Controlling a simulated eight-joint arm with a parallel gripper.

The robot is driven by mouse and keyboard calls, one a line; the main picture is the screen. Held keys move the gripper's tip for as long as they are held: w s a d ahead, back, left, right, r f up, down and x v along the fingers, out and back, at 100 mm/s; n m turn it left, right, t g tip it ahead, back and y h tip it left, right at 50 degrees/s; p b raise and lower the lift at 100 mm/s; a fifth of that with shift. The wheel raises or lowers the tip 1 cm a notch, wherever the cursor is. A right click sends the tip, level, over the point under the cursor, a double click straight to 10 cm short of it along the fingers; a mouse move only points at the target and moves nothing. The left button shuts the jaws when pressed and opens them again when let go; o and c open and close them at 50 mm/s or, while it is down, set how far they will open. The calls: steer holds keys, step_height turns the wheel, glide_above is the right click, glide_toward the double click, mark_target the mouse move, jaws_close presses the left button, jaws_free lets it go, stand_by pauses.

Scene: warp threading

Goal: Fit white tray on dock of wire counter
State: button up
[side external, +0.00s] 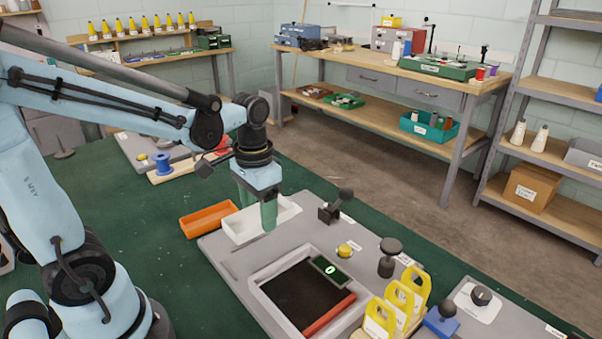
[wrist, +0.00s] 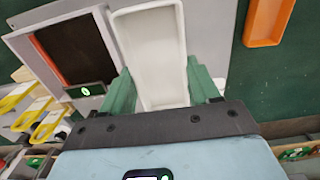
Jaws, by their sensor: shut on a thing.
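The white tray (side external: 240,227) is a shallow open rectangle at the back-left end of the wire counter's grey base (side external: 222,258). My gripper (side external: 258,213) points down at it, with green fingers shut on the tray. In the wrist view the tray (wrist: 152,45) lies between the two fingers (wrist: 162,85). I cannot tell whether the tray touches the base. The wire counter has a framed dark panel (side external: 300,295) with a red bar and a small green display (side external: 330,270) reading 0. I cannot make out the dock clearly.
An orange tray (side external: 208,219) lies just left of the white tray and also shows in the wrist view (wrist: 268,20). A black clamp (side external: 336,207), a yellow button (side external: 346,250) and a black knob (side external: 388,257) stand to the right. Yellow tags (side external: 398,300) stand at the front right.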

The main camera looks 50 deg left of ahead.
glide_above(261, 252)
steer(key=shift+d+f, duration=0.15)
steer(key=shift+f, duration=2.8)
steer(key=shift+f, duration=0.95)
stand_by(0.5)
steer(key=o, duration=1.2)
steer(key=shift+c, duration=0.2)
steer(key=c, duration=0.3)
steer(key=shift+o, duration=1.1)
steer(key=shift+r, duration=3.5)
